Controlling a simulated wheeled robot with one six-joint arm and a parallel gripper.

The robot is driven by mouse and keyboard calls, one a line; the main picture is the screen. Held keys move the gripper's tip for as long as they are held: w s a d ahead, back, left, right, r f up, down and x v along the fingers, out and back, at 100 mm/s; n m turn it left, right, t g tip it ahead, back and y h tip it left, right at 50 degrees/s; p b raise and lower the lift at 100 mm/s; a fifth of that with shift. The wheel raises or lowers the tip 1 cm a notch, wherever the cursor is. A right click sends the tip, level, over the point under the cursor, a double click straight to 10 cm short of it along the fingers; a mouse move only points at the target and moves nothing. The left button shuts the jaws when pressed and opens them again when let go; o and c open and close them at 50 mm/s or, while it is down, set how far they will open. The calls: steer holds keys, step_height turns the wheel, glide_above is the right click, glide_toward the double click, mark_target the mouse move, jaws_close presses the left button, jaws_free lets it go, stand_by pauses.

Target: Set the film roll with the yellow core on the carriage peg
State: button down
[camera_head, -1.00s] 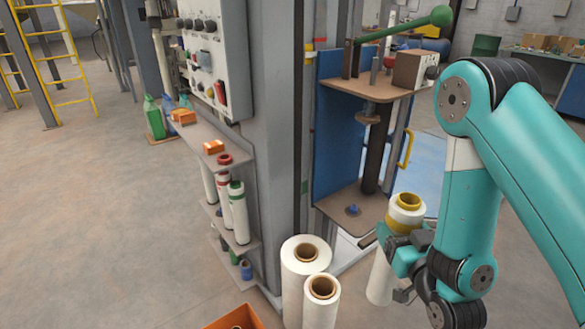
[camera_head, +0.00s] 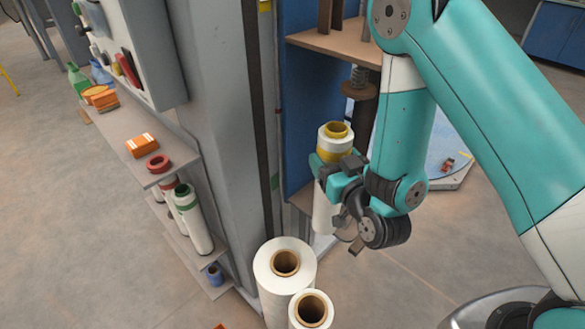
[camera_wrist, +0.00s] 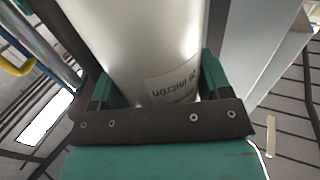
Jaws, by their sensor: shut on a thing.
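The white film roll with the yellow core (camera_head: 336,130) is upright in my gripper (camera_head: 332,170), beside the blue-backed carriage in the head view. My gripper is shut around the roll. In the wrist view the roll's white side (camera_wrist: 140,40), with a printed label, lies between the two teal fingers (camera_wrist: 158,85). The carriage's lower plate (camera_head: 301,198) shows only at its left edge. The peg is hidden behind the roll and my arm. The roll's bottom end is partly covered by my wrist, and I cannot tell whether it touches the plate.
A brown upper plate (camera_head: 335,46) and a spring-loaded disc (camera_head: 358,90) are above and behind the roll. Two white rolls with brown cores (camera_head: 284,264) stand on the floor in front. A grey column (camera_head: 222,110) and a shelf (camera_head: 130,126) with rolls are at left.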

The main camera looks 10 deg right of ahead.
steer(key=a+f+n+y+b, duration=0.1)
steer(key=a+f+y+b, duration=0.15)
steer(key=a, duration=0.45)
steer(key=w+d+p, duration=1.1)
steer(key=d, duration=0.4)
steer(key=shift+w+r, duration=0.35)
steer(key=shift+w, duration=0.05)
stand_by(1.3)
steer(key=shift+d, duration=0.1)
steer(key=shift+f, duration=0.1)
steer(key=b, duration=0.3)
steer(key=shift+f, duration=0.25)
steer(key=shift+r+b, duration=0.1)
steer(key=shift+b, duration=0.35)
